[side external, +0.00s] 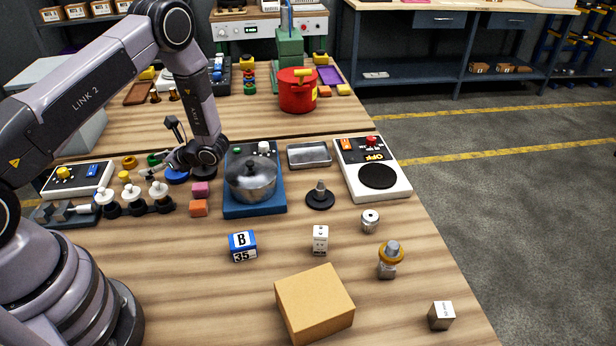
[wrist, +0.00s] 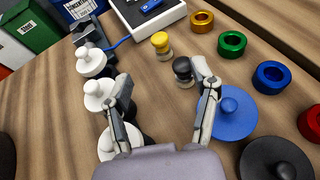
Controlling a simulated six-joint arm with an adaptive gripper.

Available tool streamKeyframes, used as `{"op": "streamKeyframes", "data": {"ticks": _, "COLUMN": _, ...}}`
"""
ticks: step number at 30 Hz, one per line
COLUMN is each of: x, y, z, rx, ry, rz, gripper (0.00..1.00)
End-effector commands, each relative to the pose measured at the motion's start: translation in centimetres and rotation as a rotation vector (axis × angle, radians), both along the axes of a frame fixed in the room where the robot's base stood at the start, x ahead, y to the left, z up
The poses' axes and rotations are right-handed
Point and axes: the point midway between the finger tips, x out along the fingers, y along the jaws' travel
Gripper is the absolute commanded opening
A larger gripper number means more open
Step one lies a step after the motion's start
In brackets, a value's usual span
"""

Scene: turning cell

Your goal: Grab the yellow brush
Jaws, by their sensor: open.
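A small piece with a round yellow top and a pale lower part, apparently the yellow brush (wrist: 161,43), stands upright on the wooden table, beyond my fingertips in the wrist view. It also seems to show in the side view as a small yellow top (side external: 125,177). My gripper (wrist: 163,77) is open and empty, its two fingers spread wide. A similar black-topped piece (wrist: 183,70) stands nearer, close to the right finger. In the side view my gripper (side external: 158,165) hangs low over the cluttered left part of the table.
White-topped pieces (wrist: 91,61) stand in a row along the left finger, partly hidden by it. A blue disc with a knob (wrist: 235,112) lies right of the right finger. Coloured rings, including a green one (wrist: 232,44), lie farther right. A white box (wrist: 147,15) stands behind the yellow piece.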

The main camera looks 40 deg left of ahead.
Motion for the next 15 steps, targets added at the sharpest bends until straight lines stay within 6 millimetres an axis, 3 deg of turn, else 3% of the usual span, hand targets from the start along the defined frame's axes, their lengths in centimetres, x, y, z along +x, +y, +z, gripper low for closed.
{"op": "streamKeyframes", "data": {"ticks": 9, "x": -2.3, "y": 5.2, "z": -2.4, "rx": -0.002, "ry": 0.0, "rz": 0.006, "gripper": 0.6}}
{"op": "streamKeyframes", "data": {"ticks": 15, "x": -2.8, "y": 6.4, "z": -3.0, "rx": -0.002, "ry": -0.001, "rz": 0.004, "gripper": 0.6}}
